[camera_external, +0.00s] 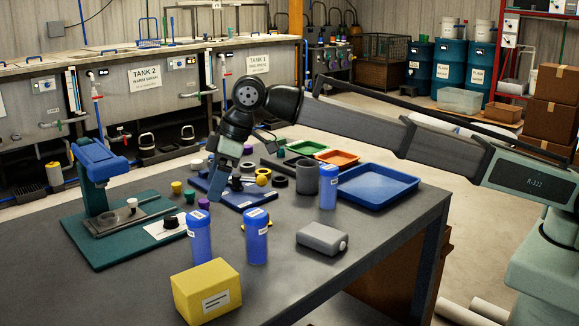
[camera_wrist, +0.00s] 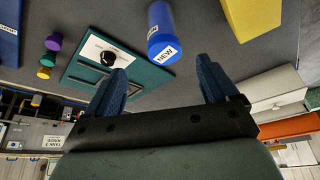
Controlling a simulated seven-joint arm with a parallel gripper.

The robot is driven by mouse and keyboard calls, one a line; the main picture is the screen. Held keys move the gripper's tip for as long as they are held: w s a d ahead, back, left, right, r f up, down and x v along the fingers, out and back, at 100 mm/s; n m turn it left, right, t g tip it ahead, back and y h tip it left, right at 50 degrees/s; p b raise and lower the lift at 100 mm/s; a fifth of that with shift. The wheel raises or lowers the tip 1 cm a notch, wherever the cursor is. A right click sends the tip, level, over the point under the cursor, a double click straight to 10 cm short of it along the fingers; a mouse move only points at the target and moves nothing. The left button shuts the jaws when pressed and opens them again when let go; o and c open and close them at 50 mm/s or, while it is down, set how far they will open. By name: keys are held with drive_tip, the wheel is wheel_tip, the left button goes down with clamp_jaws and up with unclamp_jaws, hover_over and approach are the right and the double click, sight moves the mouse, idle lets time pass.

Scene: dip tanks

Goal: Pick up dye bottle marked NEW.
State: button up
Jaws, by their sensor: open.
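The dye bottle marked NEW (camera_wrist: 160,28) is a blue cylinder with a white label in the wrist view. It lies ahead of my gripper (camera_wrist: 162,67), between the lines of the two fingers and apart from them. In the external view it appears to be the blue bottle (camera_external: 199,238) standing upright beside the teal base; its label text is not readable there. My gripper (camera_external: 215,188) is open and empty, above the table and behind that bottle.
Another blue bottle (camera_external: 257,238) stands close to its right, and a third (camera_external: 328,187) by a grey cup (camera_external: 305,178). A yellow box (camera_external: 206,290) sits in front. The teal base (camera_external: 105,250) carries a blue press (camera_external: 97,160). A grey object (camera_external: 322,238) lies right.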

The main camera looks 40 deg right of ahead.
sight(204, 213)
drive_tip(key=x, duration=0.8)
drive_tip(key=shift+a, duration=0.1)
drive_tip(key=shift+a+x, duration=0.2)
drive_tip(key=shift+x, duration=2.6)
drive_tip(key=shift+s+r, duration=0.1)
drive_tip(key=shift+s, duration=0.05)
drive_tip(key=c, duration=1.2)
